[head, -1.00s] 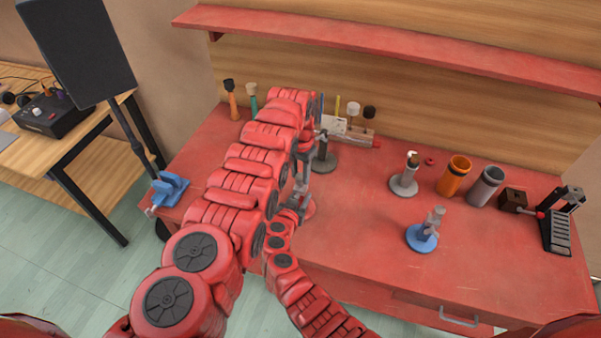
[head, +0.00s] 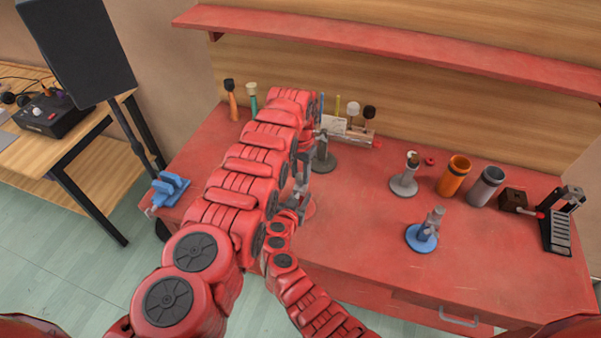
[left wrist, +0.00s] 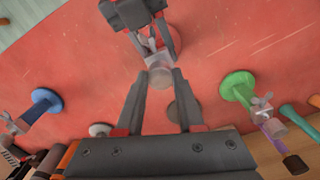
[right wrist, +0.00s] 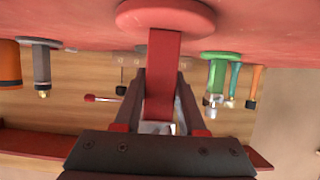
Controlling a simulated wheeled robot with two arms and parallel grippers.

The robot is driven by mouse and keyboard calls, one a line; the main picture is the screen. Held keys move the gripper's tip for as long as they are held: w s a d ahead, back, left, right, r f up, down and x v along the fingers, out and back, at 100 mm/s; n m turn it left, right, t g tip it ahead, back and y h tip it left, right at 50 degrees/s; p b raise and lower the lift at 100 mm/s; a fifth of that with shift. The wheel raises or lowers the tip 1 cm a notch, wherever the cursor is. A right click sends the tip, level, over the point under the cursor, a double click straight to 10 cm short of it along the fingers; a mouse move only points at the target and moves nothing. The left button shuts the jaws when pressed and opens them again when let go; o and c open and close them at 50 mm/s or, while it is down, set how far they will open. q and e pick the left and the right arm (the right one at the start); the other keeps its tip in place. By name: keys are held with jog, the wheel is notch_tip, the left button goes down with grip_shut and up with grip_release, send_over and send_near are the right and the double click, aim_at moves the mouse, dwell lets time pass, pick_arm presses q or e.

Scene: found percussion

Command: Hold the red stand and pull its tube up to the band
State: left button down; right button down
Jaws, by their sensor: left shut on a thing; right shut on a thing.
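The red stand shows best in the right wrist view, where its round base (right wrist: 165,17) and square red post (right wrist: 162,75) are clear. My right gripper (right wrist: 161,78) is shut on the post, one finger on each side. A pale grey tube (left wrist: 160,77) tops the stand in the left wrist view. My left gripper (left wrist: 159,72) is shut on this tube, across from my right gripper (left wrist: 146,28). In the head view my left arm hides most of the stand; only part of its red base (head: 309,208) shows. I cannot make out the band.
A blue stand (head: 422,237), a grey stand (head: 404,184) and a dark stand (head: 323,159) are on the red bench. A green stand (left wrist: 238,88) is nearby. Orange (head: 453,176) and grey (head: 486,186) cups stand at right. The front middle is clear.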

pick_arm(q)
notch_tip(320, 180, up, 9)
jog(key=shift+d+f, duration=0.1)
jog(key=shift+f, duration=0.1)
jog(key=c, duration=0.5)
grip_release()
notch_tip(320, 180, up, 7)
jog(key=shift+r, duration=0.2)
